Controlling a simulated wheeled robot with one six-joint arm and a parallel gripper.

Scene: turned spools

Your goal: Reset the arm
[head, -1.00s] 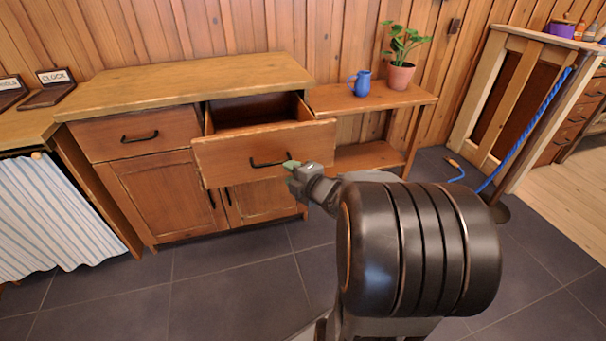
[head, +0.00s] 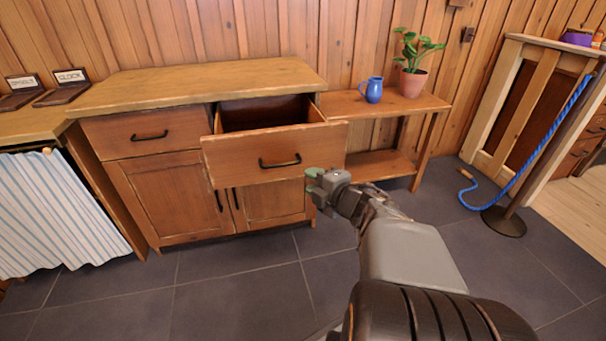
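My gripper (head: 313,180) is in front of the wooden cabinet (head: 215,78), just right of and below the handle (head: 280,162) of the pulled-out right drawer (head: 240,158). It looks clear of the handle. Its greenish fingertips are small in the picture, and I cannot tell whether they are open or shut. I see nothing held. My arm reaches in from the lower right. The inside of the drawer is dark, and what shows of it looks empty.
The left drawer (head: 125,136) is shut. A low shelf (head: 400,105) at the right bears a blue jug (head: 371,90) and a potted plant (head: 412,84). A post with a blue rope (head: 540,140) stands farther right. The tiled floor (head: 235,290) in front is clear.

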